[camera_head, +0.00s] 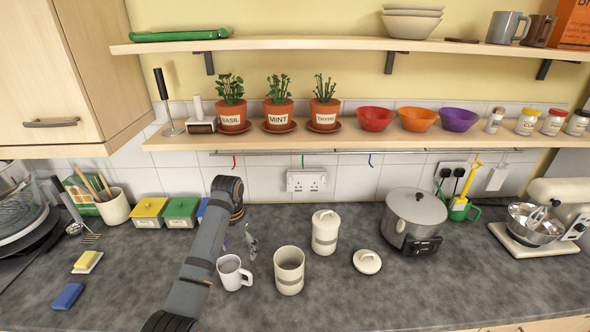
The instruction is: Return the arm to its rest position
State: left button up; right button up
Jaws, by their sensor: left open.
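My left arm (203,255) rises from the bottom edge at the left and bends at a dark joint (228,190) above the counter. My left gripper (246,241) is small in view, hangs below that joint close to the arm and is partly hidden. It is open, and I see nothing held in it. It appears above or just behind the white mug (233,272); I cannot tell its height exactly. My right gripper is not in view.
An open canister (289,271), a lidded canister (325,232) and a loose lid (367,262) stand right of the arm. A pot (414,217) is farther right. Tins (181,212) stand behind the arm. The front right counter is clear.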

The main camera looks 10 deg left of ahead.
pick_arm(q)
jog(key=s+d+f+t, duration=0.1)
jog(key=s+d+f, duration=0.1)
jog(key=s+f, duration=0.75)
jog(key=s+d+r+t, duration=0.1)
jog(key=s+r, duration=0.1)
jog(key=s, duration=0.5)
jog(key=s+d+r+t, duration=0.1)
jog(key=s+r, duration=0.1)
jog(key=s, duration=0.6)
notch_tip(320, 180, down, 33)
jog(key=s+a+n+y+b, duration=0.1)
jog(key=s+a+b, duration=0.2)
jog(key=b, duration=0.4)
pick_arm(e)
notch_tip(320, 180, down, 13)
jog(key=b, duration=0.6)
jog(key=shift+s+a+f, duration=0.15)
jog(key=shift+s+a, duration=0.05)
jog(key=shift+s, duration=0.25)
pick_arm(q)
jog(key=s+f+g, duration=0.1)
jog(key=s+f, duration=1.7)
jog(key=f, duration=0.5)
jog(key=shift+s+a+g, duration=0.2)
jog(key=shift+a+g, duration=0.15)
jog(key=shift+g, duration=0.05)
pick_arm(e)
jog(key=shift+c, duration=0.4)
